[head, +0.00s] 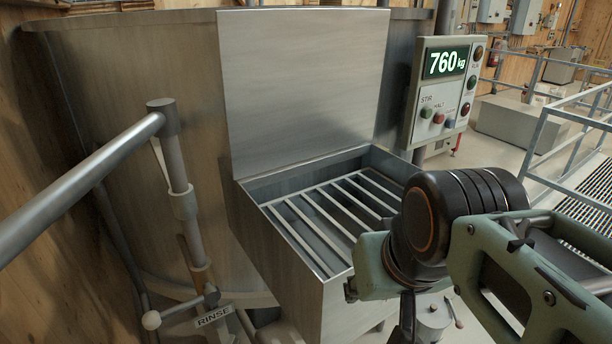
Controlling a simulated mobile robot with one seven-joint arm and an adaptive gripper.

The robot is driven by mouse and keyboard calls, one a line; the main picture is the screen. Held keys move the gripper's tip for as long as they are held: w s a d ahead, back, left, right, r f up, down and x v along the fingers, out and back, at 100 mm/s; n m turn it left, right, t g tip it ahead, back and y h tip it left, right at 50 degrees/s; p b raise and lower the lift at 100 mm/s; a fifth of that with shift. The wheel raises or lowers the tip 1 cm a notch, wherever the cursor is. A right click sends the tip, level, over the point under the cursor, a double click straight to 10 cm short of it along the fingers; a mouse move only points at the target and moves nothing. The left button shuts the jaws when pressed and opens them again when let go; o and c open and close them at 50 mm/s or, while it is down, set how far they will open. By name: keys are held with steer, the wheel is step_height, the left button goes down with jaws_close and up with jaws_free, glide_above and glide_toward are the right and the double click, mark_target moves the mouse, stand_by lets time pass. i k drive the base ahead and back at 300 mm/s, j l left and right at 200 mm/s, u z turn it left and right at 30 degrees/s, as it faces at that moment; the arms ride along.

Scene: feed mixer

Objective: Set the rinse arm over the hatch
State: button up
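The rinse arm (85,185) is a grey metal pipe at the left. It runs from the top of an upright post (178,165) toward the lower left, close to the camera and out of the picture. It points away from the hatch (300,283), an open steel box with a bar grate, whose lid (305,85) stands raised. A lever with a white knob (151,320) and a RINSE label (213,316) sits low on the post. My gripper (405,320) shows only as a dark part below my wrist, right of the hatch front; its fingers are not clear.
The large steel mixer tank (130,110) fills the back left. A control panel (442,92) reads 760 kg, with several buttons. Railings (565,125) and a floor grating (590,205) are at the right. My arm covers the hatch's right front corner.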

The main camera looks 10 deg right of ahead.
mark_target(25, 224)
steer(key=k+l+u, duration=0.25)
steer(key=k+u, duration=0.2)
steer(key=i+u, duration=0.2)
steer(key=u, duration=0.9)
steer(key=i+l, duration=0.1)
steer(key=i, duration=0.2)
steer(key=k+l+u, duration=0.2)
steer(key=u, duration=0.4)
steer(key=k+l+u, duration=0.1)
steer(key=k+l, duration=0.15)
steer(key=i+j+z, duration=0.15)
steer(key=i+j, duration=0.3)
